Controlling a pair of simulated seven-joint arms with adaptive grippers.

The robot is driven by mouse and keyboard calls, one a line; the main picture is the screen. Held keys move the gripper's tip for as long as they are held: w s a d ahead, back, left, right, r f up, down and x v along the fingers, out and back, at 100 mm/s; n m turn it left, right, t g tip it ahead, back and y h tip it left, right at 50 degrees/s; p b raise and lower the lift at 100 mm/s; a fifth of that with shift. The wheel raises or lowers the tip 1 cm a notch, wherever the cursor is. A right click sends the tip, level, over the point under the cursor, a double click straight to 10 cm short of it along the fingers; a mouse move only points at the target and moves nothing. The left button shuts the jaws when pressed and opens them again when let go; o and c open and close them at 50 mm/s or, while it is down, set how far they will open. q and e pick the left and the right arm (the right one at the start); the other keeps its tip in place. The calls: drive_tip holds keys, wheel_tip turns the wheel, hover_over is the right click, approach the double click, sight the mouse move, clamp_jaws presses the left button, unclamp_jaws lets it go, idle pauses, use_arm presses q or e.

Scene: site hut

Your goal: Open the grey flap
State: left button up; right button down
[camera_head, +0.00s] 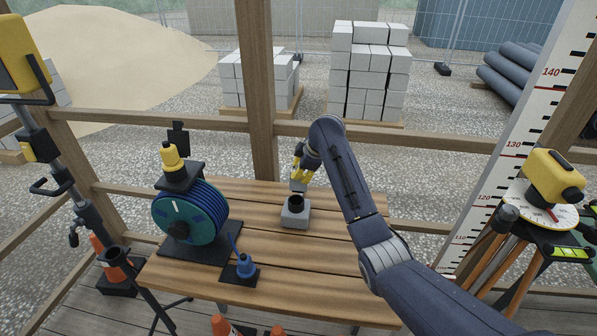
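A small grey block (296,220) stands on the wooden table, with a round black opening or cup (295,204) on its top. I cannot make out a separate grey flap for certain; a pale grey piece just above the block may be the flap or part of my fingertips. My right gripper (300,180), with yellow parts, points down just above and behind the block. Whether it touches anything, and how far its fingers are apart, is too small to tell. My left gripper is not in view.
A yellow level (554,178) on a tripod and a measuring staff (523,118) stand right. Wooden posts (257,90) rise behind. The table's right part is bare.

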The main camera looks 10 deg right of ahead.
drive_tip(key=shift+w+d+r, duration=0.15)
drive_tip(key=shift+w+r, duration=0.05)
drive_tip(key=shift+r, duration=0.25)
drive_tip(key=shift+w+d+r, duration=0.15)
drive_tip(key=shift+w+r, duration=0.05)
drive_tip(key=shift+r, duration=0.2)
drive_tip(key=c, duration=1.5)
unclamp_jaws()
drive_tip(key=shift+d, duration=0.1)
drive_tip(key=shift+o, duration=0.5)
drive_tip(key=shift+s+f, duration=0.1)
drive_tip(key=shift+f, duration=0.2)
drive_tip(key=shift+a, duration=0.2)
drive_tip(key=shift+s, duration=0.1)
drive_tip(key=v, duration=1.2)
drive_tip(key=shift+a, duration=0.1)
